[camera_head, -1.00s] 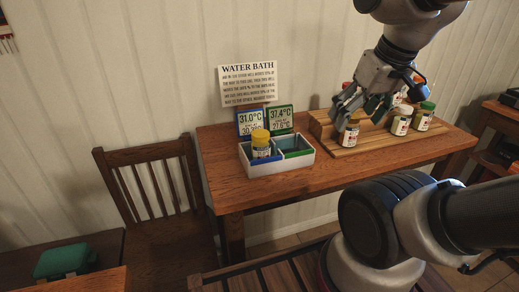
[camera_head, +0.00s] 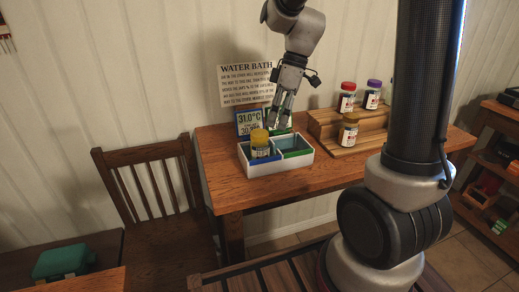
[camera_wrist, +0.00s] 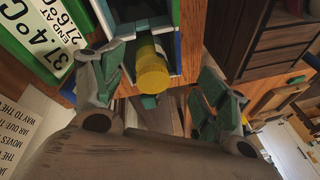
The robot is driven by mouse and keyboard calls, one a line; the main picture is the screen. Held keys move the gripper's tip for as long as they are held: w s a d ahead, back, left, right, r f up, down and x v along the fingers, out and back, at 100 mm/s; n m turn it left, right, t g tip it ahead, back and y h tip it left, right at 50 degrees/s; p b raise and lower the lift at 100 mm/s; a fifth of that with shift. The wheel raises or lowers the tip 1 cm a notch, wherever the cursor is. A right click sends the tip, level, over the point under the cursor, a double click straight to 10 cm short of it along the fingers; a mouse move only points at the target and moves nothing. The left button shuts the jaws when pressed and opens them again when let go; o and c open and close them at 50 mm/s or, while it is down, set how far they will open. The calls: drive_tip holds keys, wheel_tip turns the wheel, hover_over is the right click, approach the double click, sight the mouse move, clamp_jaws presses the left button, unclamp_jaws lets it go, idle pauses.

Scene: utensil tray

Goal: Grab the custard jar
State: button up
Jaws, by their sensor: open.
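A jar with a yellow lid (camera_head: 260,143) stands upright in the left compartment of the white water bath box (camera_head: 275,170). Its label is too small to read, so I cannot confirm that it is the custard. My gripper (camera_head: 281,122) is above the back of the box, just right of the jar, pointing down. In the wrist view the yellow lid (camera_wrist: 153,70) shows between the spread fingers of my gripper (camera_wrist: 163,85), apart from them. My gripper is open and empty. Another jar, with a tan lid (camera_head: 348,133), stands on the front step of the wooden rack.
The stepped wooden rack (camera_head: 325,133) also holds a red-lidded jar (camera_head: 347,96) and a purple-lidded jar (camera_head: 373,93). My arm hides its right part. A blue-framed display (camera_head: 249,121) and a green-framed display (camera_wrist: 45,40) stand behind the box. The right compartment (camera_head: 293,146) looks empty.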

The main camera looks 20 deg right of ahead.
sight(260, 132)
drive_tip(key=n, duration=0.2)
drive_tip(key=a+n, duration=0.1)
drive_tip(key=n, duration=0.2)
drive_tip(key=w+a+r+n, duration=0.1)
drive_tip(key=n, duration=0.1)
drive_tip(key=shift+w+r+y, duration=0.1)
drive_tip(key=shift+y, duration=0.3)
drive_tip(key=x, duration=0.7)
drive_tip(key=shift+w+a, duration=0.15)
drive_tip(key=shift+w, duration=0.15)
drive_tip(key=c, duration=1.4)
